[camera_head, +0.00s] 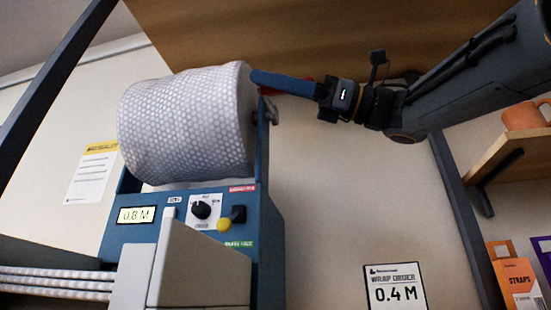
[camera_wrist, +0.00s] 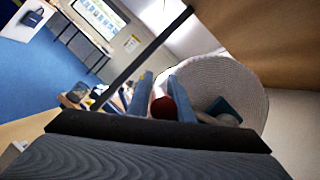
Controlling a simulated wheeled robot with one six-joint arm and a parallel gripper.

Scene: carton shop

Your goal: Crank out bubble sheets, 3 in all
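A large white bubble-wrap roll (camera_head: 185,125) is mounted on a blue dispenser (camera_head: 265,225). The dispenser's display (camera_head: 136,214) reads 0.8 M. Its panel has a black dial (camera_head: 201,210), a dark lever (camera_head: 238,214) and a yellow button (camera_head: 223,225). A card (camera_head: 396,288) headed wrap order reads 0.4 M. My gripper (camera_head: 285,84) is at the roll's right end. In the wrist view, its blue fingers stand on both sides of a red crank handle (camera_wrist: 163,107) and seem to touch it. The grey crank arm (camera_head: 270,111) is partly hidden.
White dotted lengths (camera_head: 55,283) lie at lower left, behind grey blocks (camera_head: 190,265). A shelf (camera_head: 500,153) with an orange mug (camera_head: 524,115) is at right, above an orange straps box (camera_head: 515,275). A wooden board (camera_head: 330,35) spans the top.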

